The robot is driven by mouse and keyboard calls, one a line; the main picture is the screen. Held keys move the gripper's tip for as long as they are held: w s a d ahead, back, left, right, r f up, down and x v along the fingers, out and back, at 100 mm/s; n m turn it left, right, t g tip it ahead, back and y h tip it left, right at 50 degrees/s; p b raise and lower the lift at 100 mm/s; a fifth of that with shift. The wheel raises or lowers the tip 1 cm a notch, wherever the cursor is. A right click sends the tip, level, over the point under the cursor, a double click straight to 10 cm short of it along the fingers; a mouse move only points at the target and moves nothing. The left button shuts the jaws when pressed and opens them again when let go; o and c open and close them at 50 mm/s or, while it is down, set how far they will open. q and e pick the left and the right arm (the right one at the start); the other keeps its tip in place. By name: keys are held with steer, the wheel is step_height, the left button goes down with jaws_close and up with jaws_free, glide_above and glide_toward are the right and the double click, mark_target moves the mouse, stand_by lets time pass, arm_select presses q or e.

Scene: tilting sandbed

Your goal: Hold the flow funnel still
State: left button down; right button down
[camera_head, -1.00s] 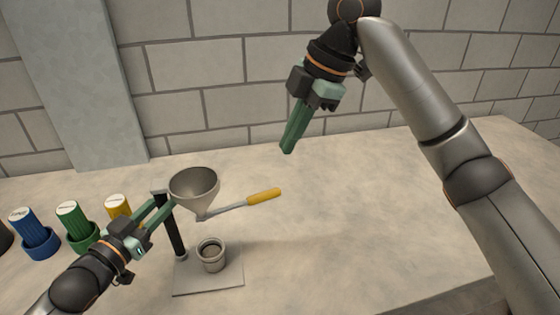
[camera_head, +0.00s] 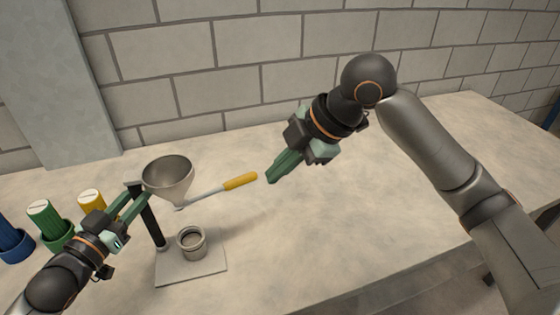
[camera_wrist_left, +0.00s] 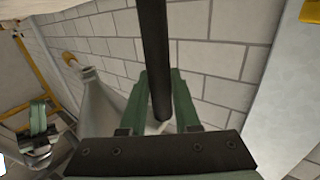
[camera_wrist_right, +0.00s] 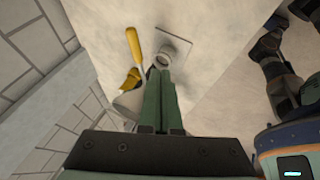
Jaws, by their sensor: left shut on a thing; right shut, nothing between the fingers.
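The grey metal funnel (camera_head: 168,178) sits at the top of a stand with a black post (camera_head: 153,222) and a flat base plate (camera_head: 205,264). My left gripper (camera_head: 140,196) is beside the funnel; in the left wrist view its fingers are around the black post (camera_wrist_left: 154,50), shut on it. The funnel also shows in the left wrist view (camera_wrist_left: 97,105), left of the fingers. A metal rod with a yellow handle (camera_head: 241,181) extends right from under the funnel. My right gripper (camera_head: 272,178) is shut and empty, just right of the handle's end.
A small cup (camera_head: 191,242) stands on the base plate below the funnel. Blue (camera_head: 12,240), green (camera_head: 45,222) and yellow (camera_head: 91,203) cylinders stand at the left. The table's right side is clear. A block wall (camera_head: 260,50) rises behind.

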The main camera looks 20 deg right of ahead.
mark_target(242, 178)
steer(key=w+a+f, duration=0.3)
steer(key=w+f, duration=0.3)
steer(key=shift+a, duration=0.3)
steer(key=shift+w, duration=0.1)
steer(key=shift+w+a, duration=0.15)
steer(key=shift+w, duration=0.85)
steer(key=shift+s, duration=0.15)
